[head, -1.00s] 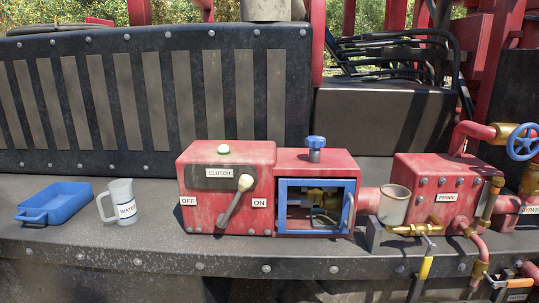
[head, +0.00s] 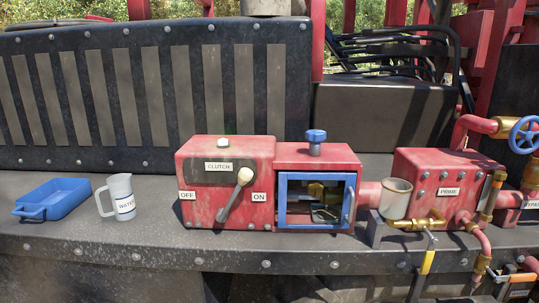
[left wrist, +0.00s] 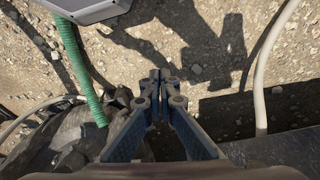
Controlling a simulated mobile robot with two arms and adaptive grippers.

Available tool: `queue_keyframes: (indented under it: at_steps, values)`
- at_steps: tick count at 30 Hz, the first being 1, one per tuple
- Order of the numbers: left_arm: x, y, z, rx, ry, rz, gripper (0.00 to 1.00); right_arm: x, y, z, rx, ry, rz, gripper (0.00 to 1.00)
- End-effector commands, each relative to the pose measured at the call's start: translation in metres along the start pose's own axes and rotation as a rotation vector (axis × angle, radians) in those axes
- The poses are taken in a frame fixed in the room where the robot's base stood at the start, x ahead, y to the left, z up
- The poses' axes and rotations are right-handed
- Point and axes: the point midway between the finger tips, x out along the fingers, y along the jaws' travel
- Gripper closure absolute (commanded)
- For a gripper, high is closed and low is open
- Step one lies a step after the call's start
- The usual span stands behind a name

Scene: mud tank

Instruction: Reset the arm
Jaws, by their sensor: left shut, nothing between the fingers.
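My left gripper (left wrist: 160,78) shows in the left wrist view with its fingers shut and nothing between them. It points down over dirt ground, away from the machine's controls. Neither gripper shows in the head view, and my right gripper is in no view. In the head view the red clutch box (head: 226,181) has a lever (head: 235,195) with a pale knob, leaning toward the ON label. Beside it is a red box with a blue-framed window door (head: 315,201), which looks closed, and a blue knob (head: 316,142) on top.
A blue tray (head: 53,199) and a white WATER jug (head: 122,197) stand left on the dark ledge. The red PRIME box (head: 447,186), a cup (head: 396,199) and pipes are at right. A green hose (left wrist: 80,70) and rocks (left wrist: 75,135) lie near my left gripper.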

Motion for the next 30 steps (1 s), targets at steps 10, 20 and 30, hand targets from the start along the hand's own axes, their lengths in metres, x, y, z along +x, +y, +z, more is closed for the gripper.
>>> queue_keyframes:
  at_steps: [10,20,30]
  values:
    - [0.129,0.007,0.119,0.016,-0.077,0.008,1.0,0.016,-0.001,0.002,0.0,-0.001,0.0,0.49]
    - [0.171,0.007,0.217,0.028,-0.119,0.011,1.0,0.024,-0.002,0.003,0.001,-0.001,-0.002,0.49]
    - [0.174,0.007,0.23,0.029,-0.124,0.012,1.0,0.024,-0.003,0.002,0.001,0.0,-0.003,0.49]
